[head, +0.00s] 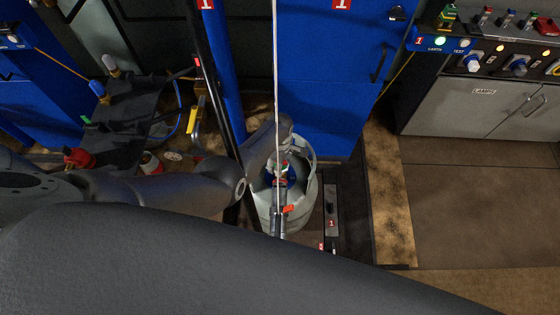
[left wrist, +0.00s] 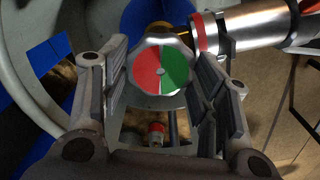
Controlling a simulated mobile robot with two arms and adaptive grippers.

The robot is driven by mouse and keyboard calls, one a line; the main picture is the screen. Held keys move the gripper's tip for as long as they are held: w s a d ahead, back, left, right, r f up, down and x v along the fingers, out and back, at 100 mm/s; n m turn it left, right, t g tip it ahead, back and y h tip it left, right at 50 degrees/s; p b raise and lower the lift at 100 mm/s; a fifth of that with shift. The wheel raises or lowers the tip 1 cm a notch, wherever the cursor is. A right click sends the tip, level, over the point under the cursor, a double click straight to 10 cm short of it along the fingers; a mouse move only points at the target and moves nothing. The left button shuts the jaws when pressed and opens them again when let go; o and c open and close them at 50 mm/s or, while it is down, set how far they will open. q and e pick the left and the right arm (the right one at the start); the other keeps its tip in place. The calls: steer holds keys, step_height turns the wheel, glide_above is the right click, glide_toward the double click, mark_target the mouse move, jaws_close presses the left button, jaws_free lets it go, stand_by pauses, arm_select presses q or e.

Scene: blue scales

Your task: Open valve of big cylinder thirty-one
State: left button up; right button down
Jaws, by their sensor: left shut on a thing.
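The big cylinder (head: 309,185) is pale grey, with a raised collar around its top, and stands below the blue cabinet in the head view. Its number cannot be read. In the left wrist view the valve knob (left wrist: 160,78) has a scalloped silver rim and a face that is half red, half green. My left gripper (left wrist: 161,62) has one finger on each side of the knob and is shut on it. In the head view my left arm reaches over the collar, and the fingers are hard to make out. My right gripper is not in view.
A silver fitting with a red ring (left wrist: 240,28) joins the valve at the right. The collar (left wrist: 22,85) curves close by on the left. A thin line hangs in front of the blue cabinet (head: 325,95). A grey cabinet (head: 450,105) stands right; floor before it is clear.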

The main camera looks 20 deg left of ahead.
arm_select(q)
steer(key=shift+n, duration=0.6)
steer(key=o, duration=1)
steer(key=shift+r, duration=3.75)
